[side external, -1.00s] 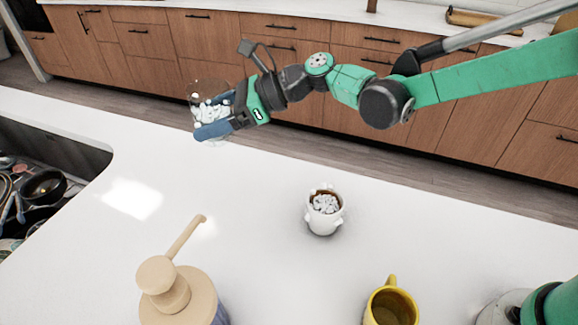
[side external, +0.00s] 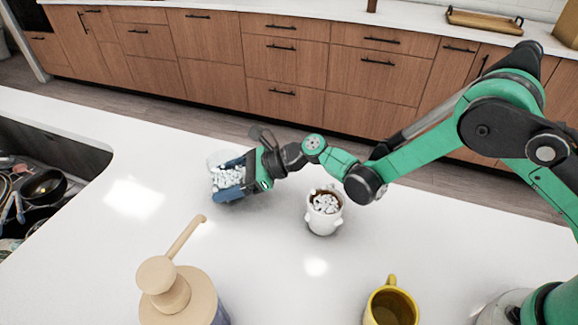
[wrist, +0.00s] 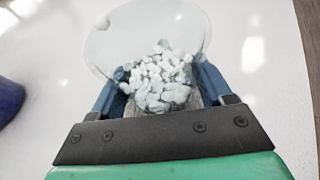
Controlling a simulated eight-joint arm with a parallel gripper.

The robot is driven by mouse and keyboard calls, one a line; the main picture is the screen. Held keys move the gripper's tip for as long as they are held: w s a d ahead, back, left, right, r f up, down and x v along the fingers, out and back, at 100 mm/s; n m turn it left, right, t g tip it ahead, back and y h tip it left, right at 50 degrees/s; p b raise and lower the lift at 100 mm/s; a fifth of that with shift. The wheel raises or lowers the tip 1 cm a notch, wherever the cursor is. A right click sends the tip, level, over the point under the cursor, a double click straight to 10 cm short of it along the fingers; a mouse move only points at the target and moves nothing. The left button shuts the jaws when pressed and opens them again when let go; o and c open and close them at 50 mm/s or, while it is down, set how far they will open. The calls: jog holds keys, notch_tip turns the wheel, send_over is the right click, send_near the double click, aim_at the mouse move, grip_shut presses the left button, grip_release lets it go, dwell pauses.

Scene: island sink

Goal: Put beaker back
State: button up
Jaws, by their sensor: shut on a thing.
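A clear glass beaker (side external: 216,162) holding small white marshmallow-like pieces is between the blue fingers of my gripper (side external: 232,178). My gripper is shut on it, low over the white counter in the side external view. I cannot tell whether the beaker's base touches the counter. In the wrist view the beaker (wrist: 150,35) shows its round rim and the white pieces, with the fingers of my gripper (wrist: 155,92) on both sides. A white cup (side external: 323,212) with dark liquid and white pieces on top stands to the right of the gripper.
A beige pump dispenser (side external: 170,285) stands at the front left and a yellow mug (side external: 391,302) at the front right. A sink with dishes (side external: 40,185) lies at the left. The counter (side external: 110,150) around the beaker is clear. Wooden cabinets (side external: 230,60) stand behind.

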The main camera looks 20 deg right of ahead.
jog(key=shift+f, duration=0.15)
jog(key=o, duration=1.4)
